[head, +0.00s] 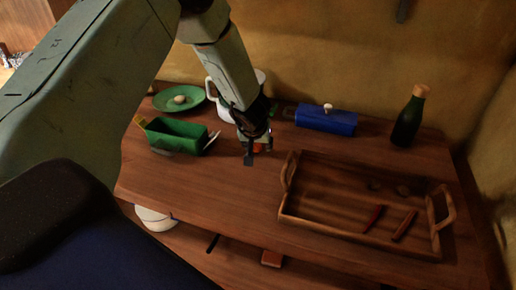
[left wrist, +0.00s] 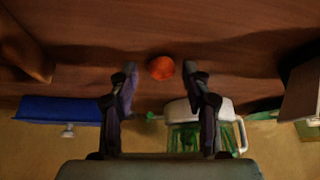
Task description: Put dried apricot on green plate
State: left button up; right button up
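The dried apricot (head: 257,149) is a small orange round piece on the wooden counter, partly hidden by my left gripper in the head view. In the left wrist view the apricot (left wrist: 161,68) lies between and just beyond the two fingertips, with gaps on both sides. My left gripper (head: 254,150) points down over it, open and empty; its fingers (left wrist: 160,75) stand apart in the wrist view. The green plate (head: 164,104) is at the back left of the counter, with a small pale round thing on it. My right gripper is not in view.
A green rectangular container (head: 176,136) stands before the plate. A white jug (left wrist: 217,101) is behind my gripper. A blue box (head: 326,120) and a dark green bottle (head: 408,122) stand at the back. A wooden tray (head: 340,222) fills the right front.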

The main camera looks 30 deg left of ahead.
pick_arm(q)
jog(key=shift+a+f, duration=0.15)
jog(key=shift+a, duration=0.1)
jog(key=c, duration=0.6)
jog(key=shift+d, duration=0.2)
jog(key=shift+c, duration=0.5)
